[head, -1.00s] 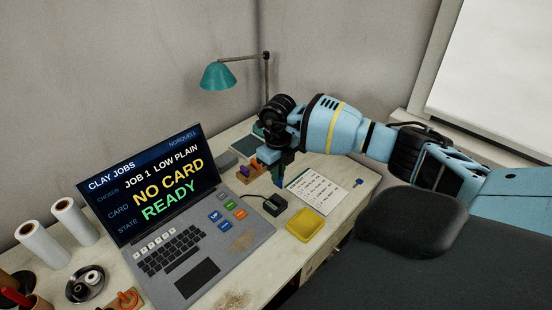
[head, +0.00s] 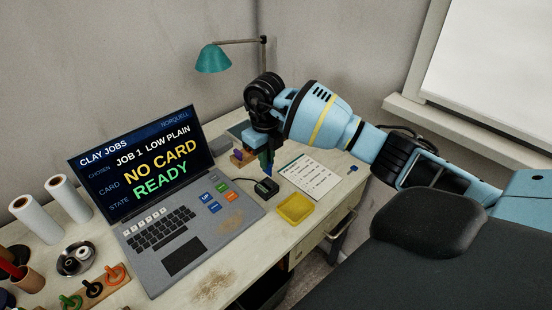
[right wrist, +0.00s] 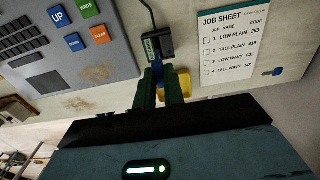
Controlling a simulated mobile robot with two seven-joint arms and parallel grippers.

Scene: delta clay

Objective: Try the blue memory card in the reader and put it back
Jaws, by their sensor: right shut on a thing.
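My right gripper (head: 267,168) is shut on the blue memory card, whose small blue edge (right wrist: 158,70) shows between the dark green fingers in the right wrist view. The rest of the card is hidden by the fingers. The small black card reader (head: 262,188) sits on the desk right of the laptop, with a cable. The gripper is just above and behind it in the head view. In the right wrist view the reader (right wrist: 158,46) lies just beyond the fingertips. I cannot tell whether card and reader touch. The laptop screen (head: 145,165) reads NO CARD and READY. My left gripper is not in view.
A yellow tray (head: 294,208) lies in front of the reader. A job sheet (head: 310,174) lies to its right. A purple and brown holder (head: 242,156) stands behind the gripper. A teal lamp (head: 213,58) stands at the back. White rolls and tools fill the left side.

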